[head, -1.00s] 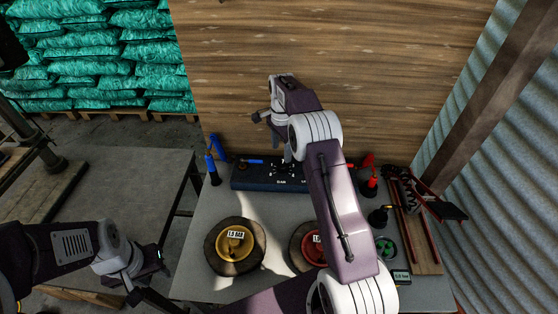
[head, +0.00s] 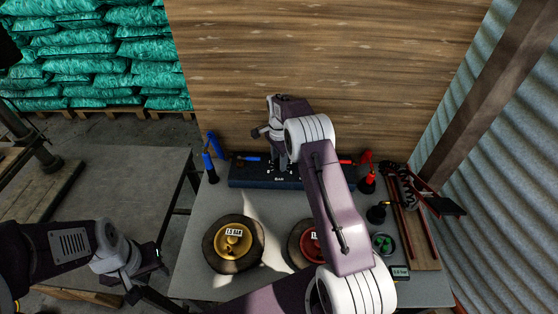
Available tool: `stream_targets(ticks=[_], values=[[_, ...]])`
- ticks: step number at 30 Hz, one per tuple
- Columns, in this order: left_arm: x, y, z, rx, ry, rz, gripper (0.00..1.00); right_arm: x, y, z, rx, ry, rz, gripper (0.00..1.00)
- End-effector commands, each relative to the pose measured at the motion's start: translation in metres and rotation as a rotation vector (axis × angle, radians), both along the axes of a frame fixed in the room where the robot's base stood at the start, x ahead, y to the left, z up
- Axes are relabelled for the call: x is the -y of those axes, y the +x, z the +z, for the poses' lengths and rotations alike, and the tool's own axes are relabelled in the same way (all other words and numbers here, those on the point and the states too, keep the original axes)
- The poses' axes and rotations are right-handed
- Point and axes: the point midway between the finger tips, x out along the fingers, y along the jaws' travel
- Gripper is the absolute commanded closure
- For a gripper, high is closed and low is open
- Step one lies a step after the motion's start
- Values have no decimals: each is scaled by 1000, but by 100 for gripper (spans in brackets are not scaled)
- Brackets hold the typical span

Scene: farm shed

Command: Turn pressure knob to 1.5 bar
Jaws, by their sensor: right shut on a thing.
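A dark blue box (head: 240,178) with small markings and "BAR" on its front lies at the back of the grey table, against the wooden wall. My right gripper (head: 281,160) points down onto the middle of this box and is shut on a small part there, seemingly the pressure knob. The gripper and arm hide the knob, so its setting cannot be read. A small gauge display (head: 399,272) sits at the table's right front; its digits are too small to read surely. My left gripper (head: 148,282) hangs at the lower left, away from the box; its jaws are unclear.
A yellow wheel (head: 233,240) labelled 1.5 BAR and a partly hidden red wheel (head: 311,246) sit on round wooden discs. Blue (head: 209,160) and red (head: 367,172) levers flank the box. A board with red rods (head: 418,240) stands right. Another grey table is left.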

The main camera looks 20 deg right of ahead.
Motion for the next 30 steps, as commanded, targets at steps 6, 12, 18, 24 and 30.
stream_targets(ticks=[6,12,18,24,30], values=[[0,0,4,0,0,0,64,0,0,2,-1,0,42,100],[0,0,13,0,0,0,64,0,-1,3,-2,1,163,100],[0,0,20,0,0,0,64,1,-1,3,-1,0,324,100],[0,0,24,0,0,0,64,1,-2,2,-1,1,473,100],[0,0,27,0,0,0,64,2,-2,2,1,0,587,100]])
